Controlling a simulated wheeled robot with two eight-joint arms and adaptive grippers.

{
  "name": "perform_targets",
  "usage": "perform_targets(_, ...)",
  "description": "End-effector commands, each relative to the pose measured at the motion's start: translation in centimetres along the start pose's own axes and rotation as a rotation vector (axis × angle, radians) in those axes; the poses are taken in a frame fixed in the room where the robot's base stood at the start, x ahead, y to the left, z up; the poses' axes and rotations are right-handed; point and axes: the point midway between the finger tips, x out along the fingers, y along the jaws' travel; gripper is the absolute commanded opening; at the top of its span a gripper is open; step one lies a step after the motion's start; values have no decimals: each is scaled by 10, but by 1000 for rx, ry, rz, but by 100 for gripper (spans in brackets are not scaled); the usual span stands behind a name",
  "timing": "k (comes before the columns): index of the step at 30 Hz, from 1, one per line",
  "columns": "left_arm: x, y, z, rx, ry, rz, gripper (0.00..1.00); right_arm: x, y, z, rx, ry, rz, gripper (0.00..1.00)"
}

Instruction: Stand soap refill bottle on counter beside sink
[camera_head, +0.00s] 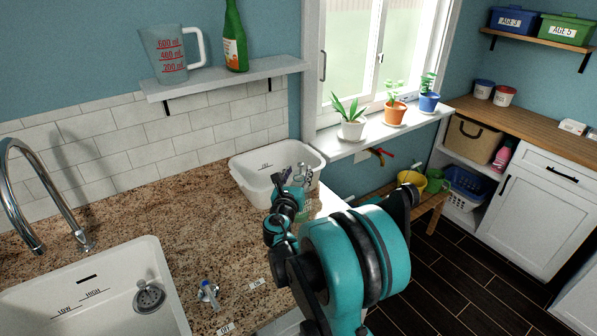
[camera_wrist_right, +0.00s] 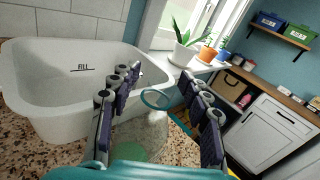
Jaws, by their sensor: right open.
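A clear, pale object with green at its base (camera_wrist_right: 146,136), which looks like the soap refill bottle, shows between the fingers of my right gripper (camera_wrist_right: 162,100) in the wrist view. A teal ring shows at its upper right. It is close to the white tub on the granite counter (camera_head: 150,215); whether it touches the fingers I cannot tell. In the head view my right gripper (camera_head: 298,182) is at the tub's front side and largely hides it. The jaws are open. The sink (camera_head: 120,275) is at the lower left. My left gripper is out of view.
The white tub (camera_head: 250,178) stands at the counter's far right end. A small blue-topped item (camera_head: 207,291) stands right of the sink, near labels on the front edge. Counter between sink and tub is clear. A shelf (camera_head: 225,78) with a jug and green bottle hangs above.

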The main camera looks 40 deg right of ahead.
Motion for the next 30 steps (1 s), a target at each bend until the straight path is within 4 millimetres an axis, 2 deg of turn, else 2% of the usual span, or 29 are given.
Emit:
perform_targets(6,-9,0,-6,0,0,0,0,-50,1,2,0,-1,4,47)
perform_targets(12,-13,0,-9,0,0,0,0,-89,1,1,0,-1,3,47)
perform_targets(16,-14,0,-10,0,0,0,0,-103,0,1,0,0,2,47)
perform_targets(22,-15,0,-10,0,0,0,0,-110,-1,-1,28,10,0,47)
perform_targets(26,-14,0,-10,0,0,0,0,-122,-2,-6,266,100,5,47)
perform_targets(29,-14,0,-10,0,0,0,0,-147,-2,-17,638,252,-18,47)
perform_targets(30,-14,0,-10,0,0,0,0,-161,-1,-24,814,329,-43,47)
